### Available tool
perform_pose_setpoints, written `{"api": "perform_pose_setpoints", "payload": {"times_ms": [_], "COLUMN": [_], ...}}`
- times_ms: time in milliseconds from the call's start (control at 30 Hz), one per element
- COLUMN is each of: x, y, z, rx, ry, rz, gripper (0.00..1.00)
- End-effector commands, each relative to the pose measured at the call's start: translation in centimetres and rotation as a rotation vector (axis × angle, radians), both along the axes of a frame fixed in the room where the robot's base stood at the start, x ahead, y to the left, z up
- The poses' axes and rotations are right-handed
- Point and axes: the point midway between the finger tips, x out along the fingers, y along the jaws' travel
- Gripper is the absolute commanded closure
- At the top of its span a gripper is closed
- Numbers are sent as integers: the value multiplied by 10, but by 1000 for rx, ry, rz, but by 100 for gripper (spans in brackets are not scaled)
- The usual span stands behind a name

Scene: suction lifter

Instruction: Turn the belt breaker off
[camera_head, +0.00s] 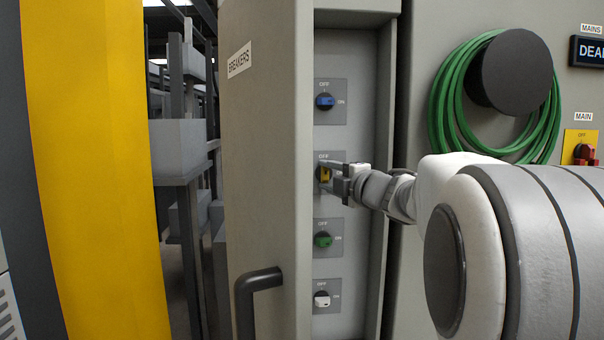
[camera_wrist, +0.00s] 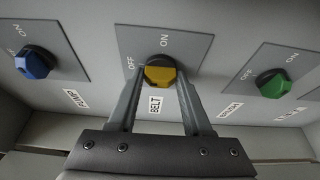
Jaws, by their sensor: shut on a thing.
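The belt breaker is a yellow rotary knob (camera_wrist: 160,74) on a grey plate, with a BELT label below it in the wrist view. Its plate reads OFF at the left and ON at the top there. In the head view the yellow knob (camera_head: 325,174) is second from the top and partly hidden by my fingers. My gripper (camera_wrist: 161,82) is shut on the knob, one finger on each side of it. My gripper also shows in the head view (camera_head: 331,171), reaching in from the right. Which mark the knob points to is hard to tell.
A blue knob (camera_head: 325,101) is above, a green knob (camera_head: 323,239) and a white knob (camera_head: 321,299) below. The open BREAKERS door (camera_head: 262,170) with its dark handle (camera_head: 244,300) stands left of the panel. A green hose (camera_head: 444,110) and a red main switch (camera_head: 583,152) are at the right.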

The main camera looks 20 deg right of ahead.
Motion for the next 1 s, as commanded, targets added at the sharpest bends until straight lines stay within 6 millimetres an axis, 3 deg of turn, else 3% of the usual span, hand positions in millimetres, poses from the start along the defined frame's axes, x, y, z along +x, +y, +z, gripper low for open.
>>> {"api": "perform_pose_setpoints", "payload": {"times_ms": [400, 433, 567, 1000], "x": [0, 0, 0, 0], "y": [0, 0, 0, 1], "z": [2, 2, 2, 0], "rx": [-10, -10, -9, -7], "ry": [-2, -2, -1, 1], "rz": [0, 0, 0, 0], "gripper": [100, 48, 25, 22]}}
